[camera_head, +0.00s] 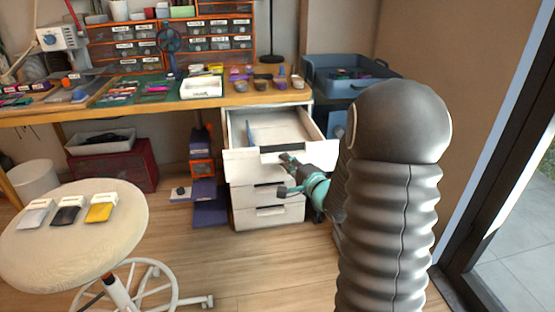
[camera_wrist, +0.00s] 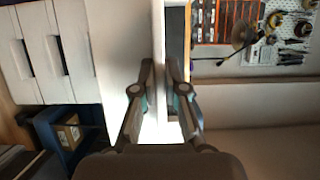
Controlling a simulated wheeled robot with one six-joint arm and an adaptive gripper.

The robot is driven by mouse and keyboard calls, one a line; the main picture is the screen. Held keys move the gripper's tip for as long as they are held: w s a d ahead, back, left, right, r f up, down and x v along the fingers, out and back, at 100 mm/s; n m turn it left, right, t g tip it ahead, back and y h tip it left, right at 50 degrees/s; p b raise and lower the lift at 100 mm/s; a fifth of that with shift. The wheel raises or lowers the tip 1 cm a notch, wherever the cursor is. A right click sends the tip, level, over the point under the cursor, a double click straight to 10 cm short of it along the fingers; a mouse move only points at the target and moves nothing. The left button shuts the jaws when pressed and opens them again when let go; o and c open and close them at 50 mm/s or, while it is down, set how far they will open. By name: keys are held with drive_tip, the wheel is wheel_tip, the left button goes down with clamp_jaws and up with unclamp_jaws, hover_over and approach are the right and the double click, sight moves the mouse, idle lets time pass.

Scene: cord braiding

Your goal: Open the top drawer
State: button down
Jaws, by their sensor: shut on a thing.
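The white drawer unit (camera_head: 267,190) stands under the right end of the workbench. Its top drawer (camera_head: 255,162) is pulled well out, with its inside showing and a slim blue item (camera_head: 250,131) in it. The dark handle slot (camera_head: 283,147) is on its front. My gripper (camera_head: 285,173) is at the right part of that front. In the wrist view, my gripper (camera_wrist: 161,66) has its two fingers closed on either side of the pale edge of the drawer front (camera_wrist: 158,30). The exact contact at the fingertips is hard to make out.
Two lower drawers (camera_head: 268,213) are shut. A blue bin (camera_head: 352,75) stands to the right of the unit. A round stool (camera_head: 75,250) with small packets is at the left front. Purple boxes (camera_head: 208,205) lie left of the unit. Wood floor in front is clear.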

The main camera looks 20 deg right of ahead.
drive_tip(key=c, duration=1.2)
unclamp_jaws()
drive_tip(key=shift+s, duration=0.1)
drive_tip(key=v, duration=1.2)
drive_tip(key=shift+d, duration=0.1)
